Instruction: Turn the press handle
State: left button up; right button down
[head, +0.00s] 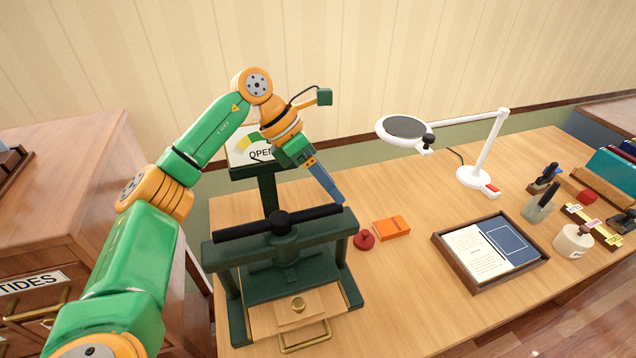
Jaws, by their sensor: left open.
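The press (290,258) is a dark green frame standing on the left part of the desk. Its handle (250,228) is a black bar lying roughly left to right across the top, with a round hub in the middle. Behind it a sign (256,150) on a post shows a coloured dial and the letters "OPEN", partly hidden by my arm. My left gripper (340,200) is above and behind the handle's right end, fingers pointing down to the right. It is open and holds nothing; whether it touches the handle is hard to tell. My right gripper is not in view.
A red knobbed object (364,240) and an orange box (392,228) lie just right of the press. A wooden tray (448,247) with papers and a white magnifier lamp (478,177) stand farther right. A wooden cabinet (80,170) is at left.

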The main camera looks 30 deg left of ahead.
aim_at(321, 207)
pick_arm(q)
jog(key=s+a+y, duration=0.2)
jog(key=a, duration=0.3)
jog(key=shift+n+g, duration=0.3)
jog(key=d+f, duration=0.1)
jog(key=d+f+p, duration=0.1)
jog(key=f, duration=0.1)
jog(key=d+f, duration=0.1)
jog(key=shift+w+d+f, duration=0.15)
jog(key=shift+w+d, duration=0.1)
jog(key=shift+w, duration=0.1)
jog(key=shift+w+f, duration=0.15)
jog(key=shift+f, duration=0.3)
grip_shut()
jog(key=shift+r, duration=0.1)
